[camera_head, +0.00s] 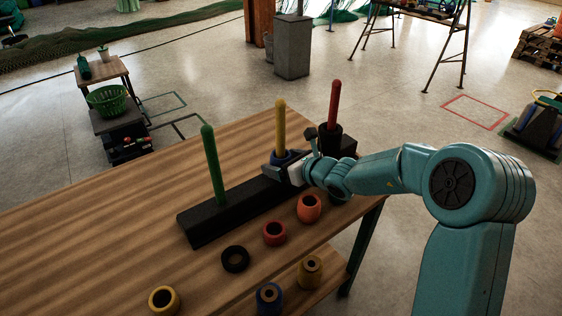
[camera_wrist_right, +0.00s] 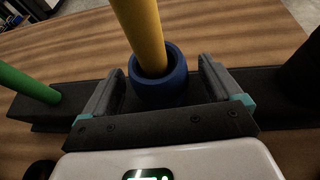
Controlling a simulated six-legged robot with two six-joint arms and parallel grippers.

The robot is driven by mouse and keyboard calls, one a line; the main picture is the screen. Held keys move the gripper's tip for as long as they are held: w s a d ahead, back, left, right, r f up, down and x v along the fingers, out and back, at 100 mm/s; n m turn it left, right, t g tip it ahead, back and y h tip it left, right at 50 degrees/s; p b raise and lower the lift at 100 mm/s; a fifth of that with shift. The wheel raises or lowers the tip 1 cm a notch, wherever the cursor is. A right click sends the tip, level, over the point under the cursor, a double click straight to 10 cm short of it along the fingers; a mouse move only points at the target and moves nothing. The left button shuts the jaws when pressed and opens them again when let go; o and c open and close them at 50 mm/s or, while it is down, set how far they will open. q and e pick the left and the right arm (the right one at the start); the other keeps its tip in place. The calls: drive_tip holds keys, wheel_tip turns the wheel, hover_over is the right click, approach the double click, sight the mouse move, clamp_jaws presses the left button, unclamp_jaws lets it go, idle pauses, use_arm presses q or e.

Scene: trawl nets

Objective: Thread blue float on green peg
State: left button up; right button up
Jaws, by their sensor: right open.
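The green peg (camera_head: 212,165) stands upright and bare at the near left end of the black base (camera_head: 200,231). A blue float (camera_head: 275,157) sits around the yellow peg (camera_head: 280,125), low down on the base. In the right wrist view the blue float (camera_wrist_right: 160,93) encircles the yellow peg (camera_wrist_right: 140,30), and the green peg (camera_wrist_right: 28,85) is at left. My right gripper (camera_head: 284,168) is at the blue float. Its fingers (camera_wrist_right: 158,82) are open, one on each side of the float, with gaps visible. My left gripper is not in view.
A red peg (camera_head: 334,105) stands behind, with a black float around its foot. Orange (camera_head: 309,216), red (camera_head: 274,240), black (camera_head: 235,268) and yellow (camera_head: 164,308) floats lie on the wooden table (camera_head: 100,230). Another blue float (camera_head: 269,306) is low at the front. The table's left side is clear.

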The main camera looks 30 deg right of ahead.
sight(284, 128)
drive_tip(key=shift+w+a+f, duration=0.15)
drive_tip(key=shift+w+f, duration=0.1)
drive_tip(key=shift+w, duration=0.35)
drive_tip(key=c, duration=1.1)
wheel_tip(284, 128, up, 11)
drive_tip(key=p, duration=0.8)
drive_tip(key=shift+s, duration=0.1)
wheel_tip(284, 128, up, 13)
drive_tip(key=p, duration=1)
drive_tip(key=shift+r+p, duration=0.1)
drive_tip(key=shift+p, duration=0.2)
